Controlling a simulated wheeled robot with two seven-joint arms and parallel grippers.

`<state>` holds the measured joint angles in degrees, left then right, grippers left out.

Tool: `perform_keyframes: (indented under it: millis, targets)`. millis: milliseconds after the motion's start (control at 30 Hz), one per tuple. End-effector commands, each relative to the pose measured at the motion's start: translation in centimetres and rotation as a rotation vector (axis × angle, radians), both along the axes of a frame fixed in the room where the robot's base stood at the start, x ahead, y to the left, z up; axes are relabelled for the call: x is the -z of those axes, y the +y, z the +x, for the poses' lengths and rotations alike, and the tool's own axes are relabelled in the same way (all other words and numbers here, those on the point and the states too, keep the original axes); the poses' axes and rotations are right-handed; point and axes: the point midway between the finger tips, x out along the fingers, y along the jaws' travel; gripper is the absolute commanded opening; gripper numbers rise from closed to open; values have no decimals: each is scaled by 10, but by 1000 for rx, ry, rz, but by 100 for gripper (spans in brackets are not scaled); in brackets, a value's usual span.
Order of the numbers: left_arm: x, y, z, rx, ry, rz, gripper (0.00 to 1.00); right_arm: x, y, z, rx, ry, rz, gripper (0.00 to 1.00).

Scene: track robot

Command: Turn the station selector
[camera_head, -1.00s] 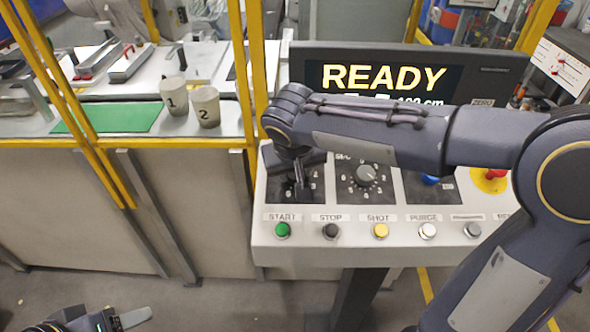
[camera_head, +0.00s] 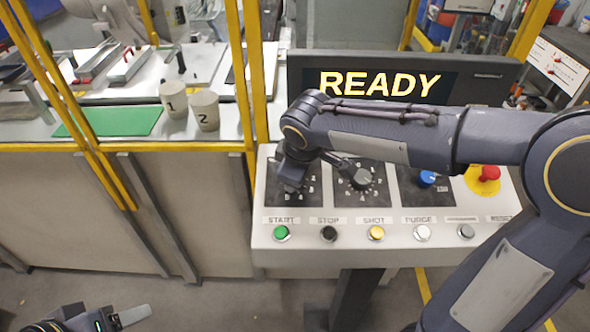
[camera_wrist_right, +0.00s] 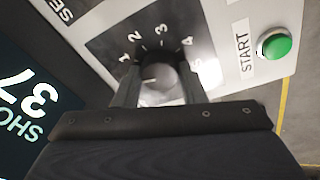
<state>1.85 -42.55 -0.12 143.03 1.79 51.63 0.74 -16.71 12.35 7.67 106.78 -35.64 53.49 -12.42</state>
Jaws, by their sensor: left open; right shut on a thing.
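The station selector (camera_wrist_right: 158,76) is a dark round knob on a black plate numbered from 1 upward. It sits at the left end of the control panel (camera_head: 350,252), with the START button near it. My right gripper (camera_wrist_right: 157,88) is shut on this knob, one finger on each side, in the right wrist view. The knob's pointer is hard to make out. My left gripper (camera_head: 130,316) is open and empty low at the left, well away from the panel.
A second dial (camera_head: 362,179), a blue knob (camera_head: 427,179) and a red emergency stop (camera_head: 488,174) lie to the right. The green START button (camera_head: 281,233) begins the front button row. A READY display (camera_head: 380,84) stands behind. Yellow posts (camera_head: 240,80) rise at the left.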

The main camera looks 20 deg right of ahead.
Motion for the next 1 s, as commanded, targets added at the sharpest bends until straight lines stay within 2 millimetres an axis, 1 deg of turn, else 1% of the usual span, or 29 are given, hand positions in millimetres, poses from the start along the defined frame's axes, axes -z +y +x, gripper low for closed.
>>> perform_keyframes:
  millis: [33, 200, 400, 933, 967, 1000]
  targets:
    - [-4, 0, 0, 0, 0, 0, 59, -3, -1, 1, -29, 1, -7, 14]
    - [-8, 0, 0, 0, 0, 0, 59, -2, -1, 1, -114, 7, -30, 14]
    - [-10, 0, 0, 0, 0, 0, 59, -2, -1, 1, -172, 10, -44, 14]
    - [-10, 0, 0, 0, 0, 0, 59, -1, -1, 1, -192, 11, -50, 14]
    - [-10, 0, 0, 0, 0, 0, 59, -1, -1, 1, -191, 11, -49, 40]
    - [-10, 0, 0, 0, 0, 0, 59, -1, -1, 1, -191, 11, -49, 45]
